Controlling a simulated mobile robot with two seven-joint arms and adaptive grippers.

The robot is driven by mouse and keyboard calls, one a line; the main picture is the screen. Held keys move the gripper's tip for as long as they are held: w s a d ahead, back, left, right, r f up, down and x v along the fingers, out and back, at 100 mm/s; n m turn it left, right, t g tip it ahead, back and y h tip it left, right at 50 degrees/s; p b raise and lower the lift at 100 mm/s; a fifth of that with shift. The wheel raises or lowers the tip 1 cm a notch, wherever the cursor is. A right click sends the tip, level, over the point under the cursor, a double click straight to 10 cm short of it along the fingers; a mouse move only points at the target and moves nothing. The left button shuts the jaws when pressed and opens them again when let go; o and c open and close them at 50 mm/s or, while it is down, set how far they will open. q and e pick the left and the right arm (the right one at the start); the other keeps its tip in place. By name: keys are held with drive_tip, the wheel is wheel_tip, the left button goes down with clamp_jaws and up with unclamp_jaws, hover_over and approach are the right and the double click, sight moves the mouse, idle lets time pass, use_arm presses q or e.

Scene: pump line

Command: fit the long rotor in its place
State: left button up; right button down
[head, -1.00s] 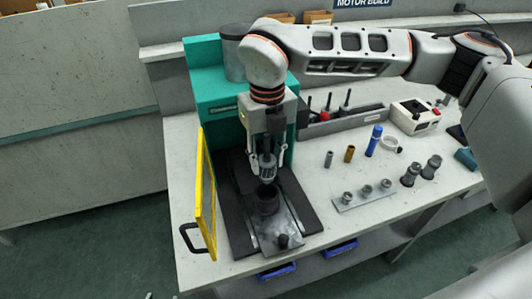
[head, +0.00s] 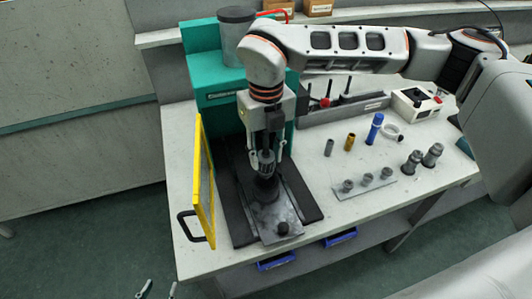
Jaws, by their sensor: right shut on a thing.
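My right gripper (head: 267,158) reaches down in front of the green press and is shut on a grey ribbed rotor (head: 267,164), held upright. The rotor is directly over a dark round holder (head: 265,187) on the press's sliding plate. Its lower end is close to the holder's top; I cannot tell whether it has entered. My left gripper (head: 158,291) shows only as two separated fingertips at the bottom edge, open and empty, away from the table.
The green press (head: 215,85) stands behind the holder. A yellow guard (head: 204,185) with a black handle stands left of it. A plate with grey pieces (head: 366,184), two grey parts (head: 412,162) and a blue bottle (head: 374,129) stand to the right. The table's front right is clear.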

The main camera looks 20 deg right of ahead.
sight(266, 170)
idle(0.3)
drive_tip(key=shift+f+b, duration=0.25)
drive_tip(key=shift+b, duration=0.05)
drive_tip(key=shift+f+b, duration=1.65)
drive_tip(key=shift+f, duration=0.8)
idle(1.7)
drive_tip(key=c, duration=1.2)
unclamp_jaws()
drive_tip(key=shift+r, duration=0.1)
drive_tip(key=shift+r+p, duration=1.45)
drive_tip(key=shift+r, duration=1)
